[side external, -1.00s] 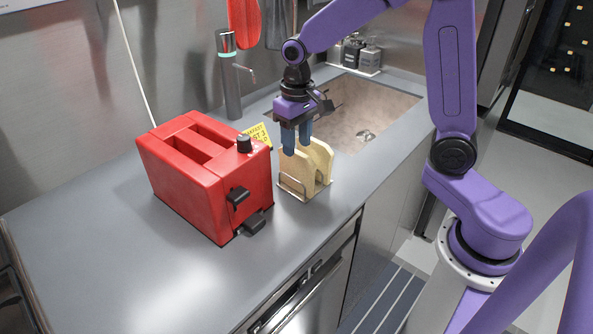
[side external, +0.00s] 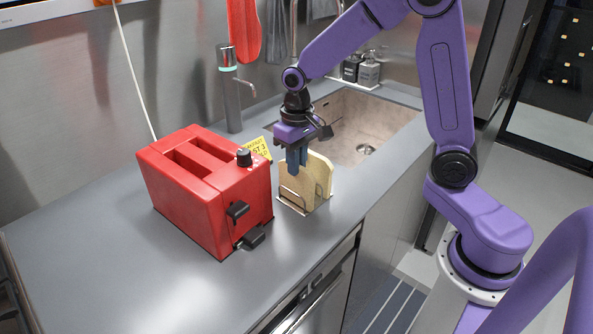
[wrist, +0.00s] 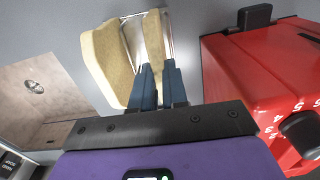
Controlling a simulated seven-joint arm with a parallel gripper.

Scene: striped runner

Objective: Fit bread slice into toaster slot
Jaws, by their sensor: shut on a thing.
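A red toaster (side external: 205,195) with two slots in its top stands on the counter; part of it shows at the right of the wrist view (wrist: 255,75). To its right, bread slices stand upright in a wire rack (side external: 296,203). My gripper (side external: 297,160) points down over the rack, its blue fingers shut on one slice (wrist: 153,38), the one nearer the toaster. The held slice is still within the rack. The other slice (side external: 320,178) stands beside it, and shows at the left of the wrist view (wrist: 108,62).
A yellow sign (side external: 260,148) stands behind the toaster's right end. A sink (side external: 362,125) lies behind and right of the rack, and a tap (side external: 231,95) stands at the back. The counter left of the toaster is clear.

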